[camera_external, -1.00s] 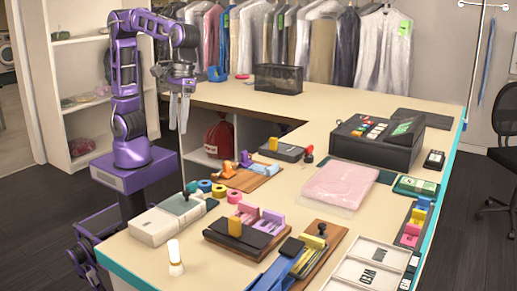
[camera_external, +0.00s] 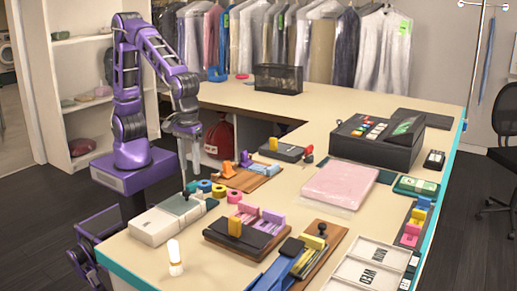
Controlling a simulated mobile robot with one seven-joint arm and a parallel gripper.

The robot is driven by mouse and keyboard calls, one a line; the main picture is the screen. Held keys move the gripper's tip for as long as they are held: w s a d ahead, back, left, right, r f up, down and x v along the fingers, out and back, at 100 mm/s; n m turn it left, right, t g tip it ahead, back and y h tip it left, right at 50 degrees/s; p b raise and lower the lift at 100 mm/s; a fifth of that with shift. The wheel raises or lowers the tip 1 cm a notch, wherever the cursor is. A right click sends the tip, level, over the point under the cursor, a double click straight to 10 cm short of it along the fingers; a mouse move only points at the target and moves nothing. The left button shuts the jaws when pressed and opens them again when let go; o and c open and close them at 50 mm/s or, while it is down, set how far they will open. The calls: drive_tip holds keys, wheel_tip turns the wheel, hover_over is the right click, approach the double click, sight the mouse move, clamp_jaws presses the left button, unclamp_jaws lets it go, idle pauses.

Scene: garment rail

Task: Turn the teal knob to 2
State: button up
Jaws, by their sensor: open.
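My gripper (camera_external: 191,168) hangs fingers down over the near left part of the counter, above and behind a pale box-shaped device. Its two fingers are apart with nothing visible between them. The device (camera_external: 156,226) is off-white with a grey-green top panel (camera_external: 181,204). Several coloured round pieces stand just right of it, among them a teal one (camera_external: 204,186). I cannot tell whether this is the teal knob, and no number marks can be read. Whether a fingertip touches anything is unclear.
An orange and blue fixture on a wooden board (camera_external: 248,176) stands right of the gripper. A black tray with pink and purple parts (camera_external: 246,236) is nearer. A white lamp-like piece (camera_external: 175,258) stands at the front left. The back left counter is mostly bare.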

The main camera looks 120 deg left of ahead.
sight(192, 183)
drive_tip(key=shift+f, duration=2.75)
clamp_jaws()
